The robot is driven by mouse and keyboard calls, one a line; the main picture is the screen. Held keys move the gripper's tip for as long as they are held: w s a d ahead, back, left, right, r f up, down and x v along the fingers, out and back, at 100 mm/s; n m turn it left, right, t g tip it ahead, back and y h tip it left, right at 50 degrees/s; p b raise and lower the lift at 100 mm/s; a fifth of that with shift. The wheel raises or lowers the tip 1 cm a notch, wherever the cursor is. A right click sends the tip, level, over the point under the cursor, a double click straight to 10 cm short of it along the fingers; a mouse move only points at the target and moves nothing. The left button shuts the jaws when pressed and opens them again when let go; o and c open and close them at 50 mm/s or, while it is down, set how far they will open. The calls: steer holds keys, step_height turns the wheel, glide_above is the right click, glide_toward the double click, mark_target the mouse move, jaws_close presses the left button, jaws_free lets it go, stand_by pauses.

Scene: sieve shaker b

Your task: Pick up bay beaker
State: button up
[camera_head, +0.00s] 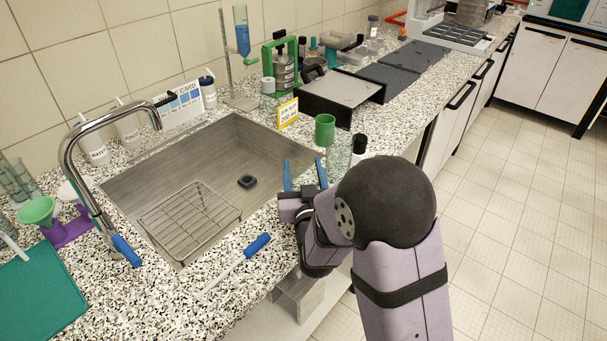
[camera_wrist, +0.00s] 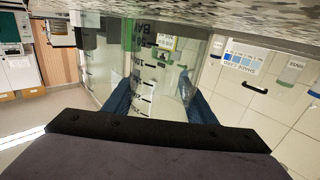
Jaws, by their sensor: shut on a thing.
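The bay beaker (camera_wrist: 152,68) is clear glass with dark graduation marks and lettering that reads upside down in the wrist view. It sits between the two blue fingers of my gripper (camera_wrist: 158,100), which are shut on it. In the head view my gripper (camera_head: 304,174) is at the front right corner of the sink, and the held glass is hard to make out between the fingers. I cannot tell whether its base touches the counter.
Another clear glass vessel (camera_head: 338,160) stands just right of my fingers, near a black-capped bottle (camera_head: 359,144). A green cup (camera_head: 325,130) and a yellow-edged sign (camera_head: 288,113) stand behind. The sink (camera_head: 215,160) holds a wire rack (camera_head: 190,220). A blue-handled tool (camera_head: 257,245) lies in front.

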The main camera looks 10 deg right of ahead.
steer(key=shift+r, duration=5.25)
steer(key=s+d+r+m+h, duration=0.3)
steer(key=d+r+h, duration=0.25)
steer(key=d, duration=0.25)
steer(key=s+d+f+m+g+h, duration=0.2)
steer(key=s+d+f+m+h, duration=0.15)
steer(key=d, duration=0.25)
steer(key=s+a+f+p, duration=0.1)
steer(key=s+f+p, duration=0.1)
steer(key=f, duration=0.6)
steer(key=s+a+f+p, duration=0.2)
steer(key=s+f, duration=0.3)
steer(key=f, duration=0.3)
steer(key=s+a+f+p, duration=0.2)
steer(key=s+f+p, duration=0.2)
steer(key=f, duration=0.4)
steer(key=shift+a+f+n, duration=0.2)
steer(key=shift+a+n, duration=0.05)
steer(key=shift+n, duration=0.1)
steer(key=shift+w, duration=0.1)
